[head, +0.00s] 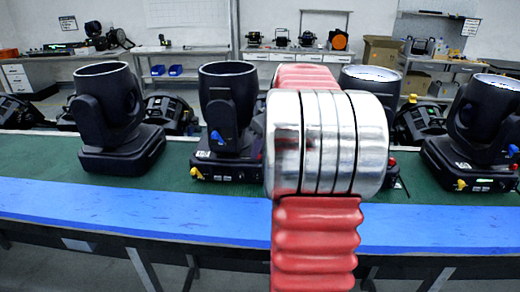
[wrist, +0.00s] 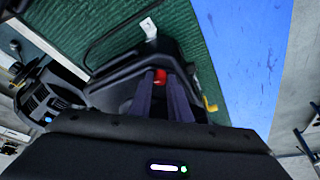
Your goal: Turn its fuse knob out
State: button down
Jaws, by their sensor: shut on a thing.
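My gripper (wrist: 162,88) shows in the wrist view with its two dark fingers close together. The red fuse knob (wrist: 160,75) is between the fingertips, and the gripper is shut on it. The knob sits at the dark base of a moving-head lamp (wrist: 118,88). In the head view, my red and chrome arm covers most of a lamp (head: 370,78) at centre right and hides my gripper. Whether the knob has turned cannot be told.
Other black lamps stand on the green bench top, at left (head: 108,115), centre left (head: 228,100) and right (head: 485,130). A blue strip (head: 130,205) runs along the front edge. In the wrist view, a white plug (wrist: 149,28) and a yellow part (wrist: 210,104) are near the knob.

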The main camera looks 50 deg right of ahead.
jog(key=m, duration=0.2)
jog(key=m+h, duration=0.2)
jog(key=m, duration=0.1)
jog(key=shift+w+a+m, duration=0.1)
jog(key=shift+a+m, duration=0.15)
jog(key=shift+m, duration=0.05)
dwell(0.4)
jog(key=c, duration=1.7)
grip_release()
jog(key=shift+o, duration=0.2)
jog(key=shift+r, duration=0.1)
jog(key=v, duration=1.3)
jog(key=shift+a+r, duration=0.2)
jog(key=shift+r, duration=0.1)
jog(key=shift+w+m, duration=0.15)
jog(key=shift+m, duration=0.15)
